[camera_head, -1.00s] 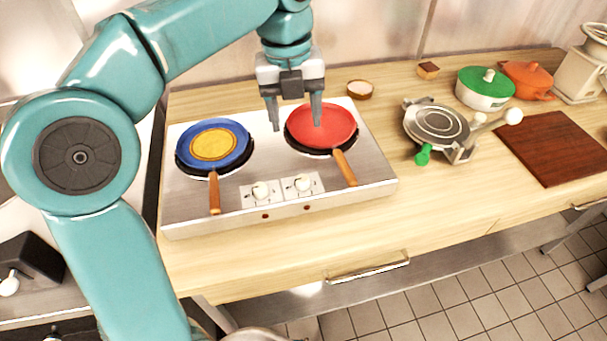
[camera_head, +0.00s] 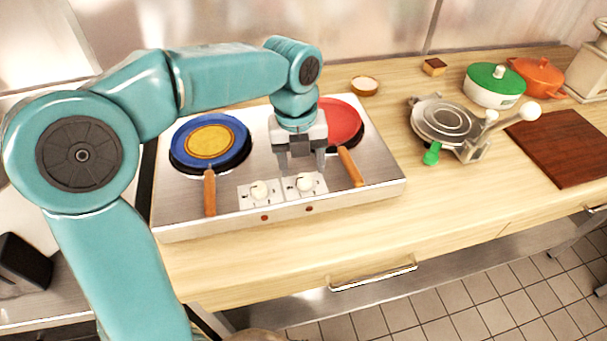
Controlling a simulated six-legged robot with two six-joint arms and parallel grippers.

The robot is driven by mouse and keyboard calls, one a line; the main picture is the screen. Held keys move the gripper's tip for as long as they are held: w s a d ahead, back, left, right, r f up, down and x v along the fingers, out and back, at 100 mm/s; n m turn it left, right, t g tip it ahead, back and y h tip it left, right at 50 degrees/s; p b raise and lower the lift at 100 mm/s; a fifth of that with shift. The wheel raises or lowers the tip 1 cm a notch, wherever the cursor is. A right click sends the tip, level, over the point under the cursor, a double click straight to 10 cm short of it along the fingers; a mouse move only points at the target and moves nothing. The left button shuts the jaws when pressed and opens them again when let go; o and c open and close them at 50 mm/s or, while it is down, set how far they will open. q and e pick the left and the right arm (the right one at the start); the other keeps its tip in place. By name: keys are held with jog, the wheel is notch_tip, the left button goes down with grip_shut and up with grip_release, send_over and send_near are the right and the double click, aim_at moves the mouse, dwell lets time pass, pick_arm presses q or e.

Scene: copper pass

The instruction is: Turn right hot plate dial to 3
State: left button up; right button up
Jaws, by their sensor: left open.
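The two-burner hot plate (camera_head: 230,219) stands on the wooden counter. Its right dial (camera_head: 305,182) is a white knob on a white square plate at the front; the marks on it are too small to read. The left dial (camera_head: 259,190) sits beside it. My left gripper (camera_head: 301,170) is open and points down, its fingertips just behind and above the right dial in the picture. I cannot tell whether they touch it. The red pan (camera_head: 343,119) on the right burner is partly hidden by my gripper. My right gripper is not in view.
A blue pan (camera_head: 232,136) with a yellow round food sits on the left burner; both pan handles reach toward the front, flanking the dials. A waffle iron (camera_head: 441,118), green pot (camera_head: 494,85), orange pot (camera_head: 539,77) and cutting board (camera_head: 565,147) stand to the right.

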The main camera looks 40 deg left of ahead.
aim_at(303, 178)
pick_arm(q)
jog(key=f, duration=0.3)
jog(key=shift+w+a, duration=0.1)
jog(key=shift+w, duration=0.1)
jog(key=shift+w+f, duration=0.1)
jog(key=shift+f, duration=0.4)
jog(key=c, duration=1)
jog(key=shift+c, duration=0.2)
